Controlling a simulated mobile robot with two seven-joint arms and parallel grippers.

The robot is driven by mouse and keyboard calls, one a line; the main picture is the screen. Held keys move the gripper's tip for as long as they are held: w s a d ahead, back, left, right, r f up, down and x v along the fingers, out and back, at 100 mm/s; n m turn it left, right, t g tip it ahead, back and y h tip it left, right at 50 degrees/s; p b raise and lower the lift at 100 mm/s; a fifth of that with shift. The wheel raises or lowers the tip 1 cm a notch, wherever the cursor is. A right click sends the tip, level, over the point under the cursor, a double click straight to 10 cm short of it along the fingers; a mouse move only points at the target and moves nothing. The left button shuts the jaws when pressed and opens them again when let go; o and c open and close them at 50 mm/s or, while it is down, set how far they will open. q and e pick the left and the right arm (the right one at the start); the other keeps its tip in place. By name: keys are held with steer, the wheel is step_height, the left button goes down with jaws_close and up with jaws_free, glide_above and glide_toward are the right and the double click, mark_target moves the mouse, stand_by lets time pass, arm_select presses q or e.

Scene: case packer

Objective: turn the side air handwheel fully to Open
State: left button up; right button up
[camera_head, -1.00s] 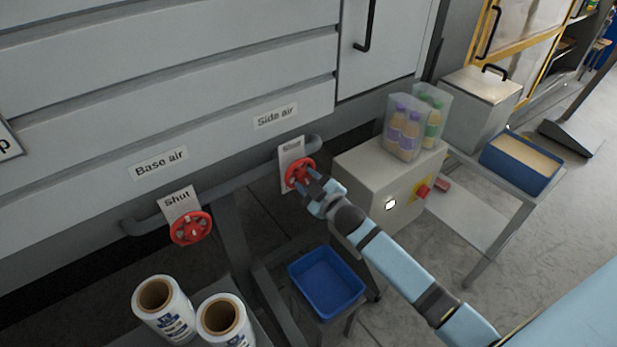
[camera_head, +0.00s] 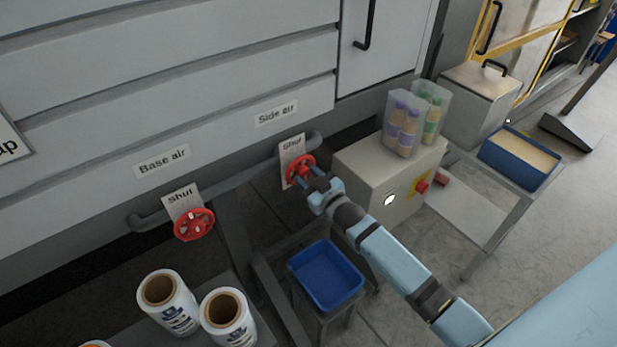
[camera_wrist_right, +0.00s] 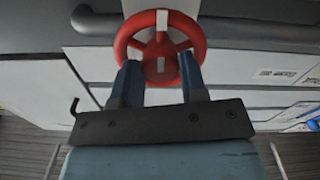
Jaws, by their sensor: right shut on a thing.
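The side air handwheel (camera_head: 299,170) is a red spoked wheel on the grey pipe, under the "Side air" label (camera_head: 276,114). A card above it (camera_head: 291,147) reads "Shut". My right gripper (camera_head: 312,181) is at the wheel's lower right, shut on it. In the right wrist view, the two blue fingers of my right gripper (camera_wrist_right: 158,78) reach into the lower part of the red handwheel (camera_wrist_right: 159,20), on either side of its hub. My left gripper is not in view.
The similar red base air handwheel (camera_head: 194,224) is to the left. A blue bin (camera_head: 326,275) sits on a stand below. A grey box with a red button (camera_head: 421,187) stands right of my gripper. White film rolls (camera_head: 168,301) stand at lower left.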

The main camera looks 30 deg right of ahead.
steer(key=o, duration=0.9)
steer(key=s, duration=0.4)
steer(key=s+d+b, duration=0.1)
steer(key=s, duration=0.4)
steer(key=s+d+b, duration=0.1)
steer(key=s, duration=0.3)
steer(key=shift+s, duration=0.35)
steer(key=s+a+f+g, duration=0.2)
steer(key=s+a+f, duration=0.2)
steer(key=s, duration=0.1)
steer(key=s+a+f+g, duration=0.2)
steer(key=s+a+f, duration=0.2)
steer(key=s+f, duration=0.1)
steer(key=s+a+f+m+g+p, duration=0.1)
steer(key=s+a+f+g, duration=0.1)
steer(key=s+a+f, duration=0.2)
steer(key=shift+s+a+f+g+y, duration=0.1)
steer(key=shift+s+f+g+y, duration=0.1)
steer(key=shift+s, duration=0.25)
steer(key=shift+s+a+f+g+y, duration=0.1)
steer(key=shift+s+g, duration=0.1)
steer(key=shift+s, duration=0.25)
